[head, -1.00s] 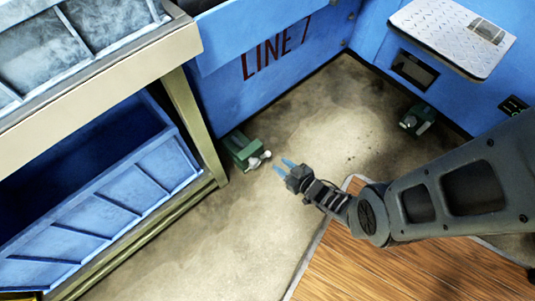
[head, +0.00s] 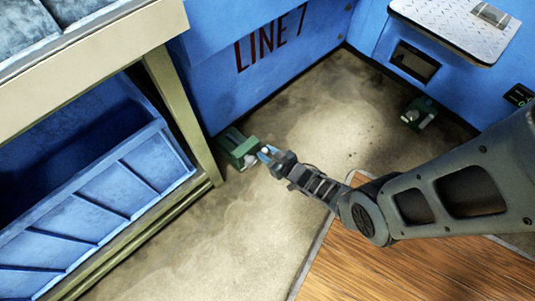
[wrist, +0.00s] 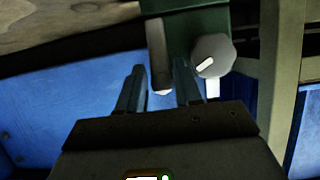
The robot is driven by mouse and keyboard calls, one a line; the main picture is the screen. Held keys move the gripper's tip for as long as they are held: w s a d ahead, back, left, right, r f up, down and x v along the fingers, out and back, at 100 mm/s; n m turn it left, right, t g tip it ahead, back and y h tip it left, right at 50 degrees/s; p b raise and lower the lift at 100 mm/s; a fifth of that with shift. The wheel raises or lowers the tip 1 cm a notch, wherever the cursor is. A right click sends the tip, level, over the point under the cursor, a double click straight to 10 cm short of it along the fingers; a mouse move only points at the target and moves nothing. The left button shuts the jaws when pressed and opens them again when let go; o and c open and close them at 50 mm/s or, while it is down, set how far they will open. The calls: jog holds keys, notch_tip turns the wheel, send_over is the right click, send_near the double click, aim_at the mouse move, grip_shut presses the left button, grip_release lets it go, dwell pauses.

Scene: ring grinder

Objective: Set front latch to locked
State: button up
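Two green latch units sit low on the blue machine's base; no label tells me which is the front latch. The left green latch (head: 233,145) stands by the table leg, with a pale handle at its right end. In the wrist view, its green body (wrist: 212,22) shows at the top, with a round grey knob (wrist: 213,55) and a grey lever (wrist: 158,55). My gripper (head: 265,154) is beside that handle. In the wrist view, my gripper (wrist: 160,85) is open, and the lever's end shows between its blue fingers. I cannot tell whether they touch. The other green latch (head: 416,110) is further right.
A table frame (head: 175,110) with a blue bin (head: 120,180) below stands at the left. The blue "LINE 7" panel (head: 225,80) rises behind the latch. Bare concrete floor (head: 320,110) lies right of the latch. A wooden platform (head: 390,270) is in front.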

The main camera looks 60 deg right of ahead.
grip_shut()
dwell(0.3)
jog(key=p, duration=0.1)
jog(key=r+g+p, duration=0.1)
jog(key=shift+w+r+p, duration=0.1)
jog(key=shift+w+p, duration=0.2)
jog(key=shift+p, duration=0.1)
jog(key=shift+w+d+r+g+y+p, duration=0.15)
jog(key=shift+w+g+y+p, duration=0.15)
jog(key=shift+g+p, duration=0.35)
jog(key=shift+w+f+p, duration=0.1)
jog(key=shift+f+p, duration=0.1)
jog(key=shift+p, duration=0.25)
